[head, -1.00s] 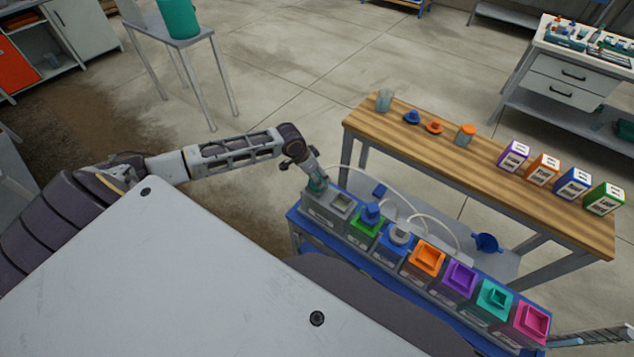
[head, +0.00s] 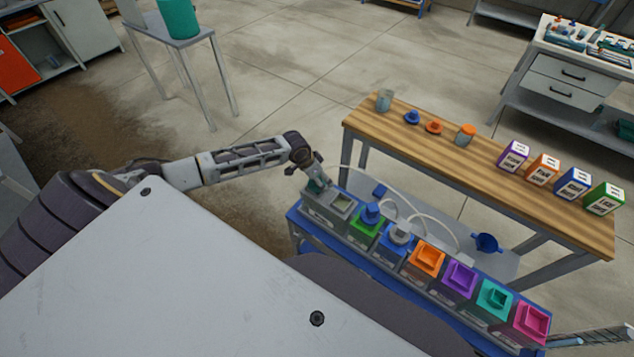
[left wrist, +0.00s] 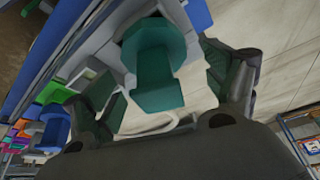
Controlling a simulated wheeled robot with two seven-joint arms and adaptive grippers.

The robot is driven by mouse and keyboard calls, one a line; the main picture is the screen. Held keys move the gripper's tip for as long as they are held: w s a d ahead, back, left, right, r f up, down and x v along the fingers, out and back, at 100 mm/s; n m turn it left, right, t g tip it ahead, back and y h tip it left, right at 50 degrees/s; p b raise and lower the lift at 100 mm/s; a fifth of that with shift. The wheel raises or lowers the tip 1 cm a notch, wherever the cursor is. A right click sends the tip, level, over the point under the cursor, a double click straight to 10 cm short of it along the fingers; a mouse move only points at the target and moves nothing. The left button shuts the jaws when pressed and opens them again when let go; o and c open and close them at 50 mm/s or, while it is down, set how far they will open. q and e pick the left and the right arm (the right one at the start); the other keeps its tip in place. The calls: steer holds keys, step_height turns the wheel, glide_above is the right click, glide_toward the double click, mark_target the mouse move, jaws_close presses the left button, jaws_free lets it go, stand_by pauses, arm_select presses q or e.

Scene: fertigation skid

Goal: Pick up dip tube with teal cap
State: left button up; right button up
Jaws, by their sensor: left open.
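The teal cap (left wrist: 155,65) of the dip tube shows large in the left wrist view, with a wide round part and a narrower block. In the head view a small bit of teal (head: 318,186) shows at the grey tank at the left end of the skid, mostly covered by my gripper. My left gripper (head: 316,181) is over that tank end. In the left wrist view its dark fingers (left wrist: 165,82) stand apart on either side of the teal cap, open. I cannot tell whether they touch it. The tube below the cap is hidden. My right gripper is not in view.
The skid holds a row of tanks with blue, orange (head: 427,258), purple, teal-green (head: 494,299) and pink lids. White hoses (head: 400,190) loop behind them. A wooden bench (head: 480,165) with jars and coloured boxes stands behind. Floor is open to the left.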

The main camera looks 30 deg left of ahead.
arm_select(q)
steer(key=shift+x, duration=0.8)
steer(key=c, duration=1.6)
steer(key=shift+o, duration=0.2)
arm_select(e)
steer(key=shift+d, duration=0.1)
arm_select(q)
steer(key=shift+r, duration=0.15)
step_height(320, 180, up, 9)
steer(key=shift+r, duration=0.25)
step_height(320, 180, up, 8)
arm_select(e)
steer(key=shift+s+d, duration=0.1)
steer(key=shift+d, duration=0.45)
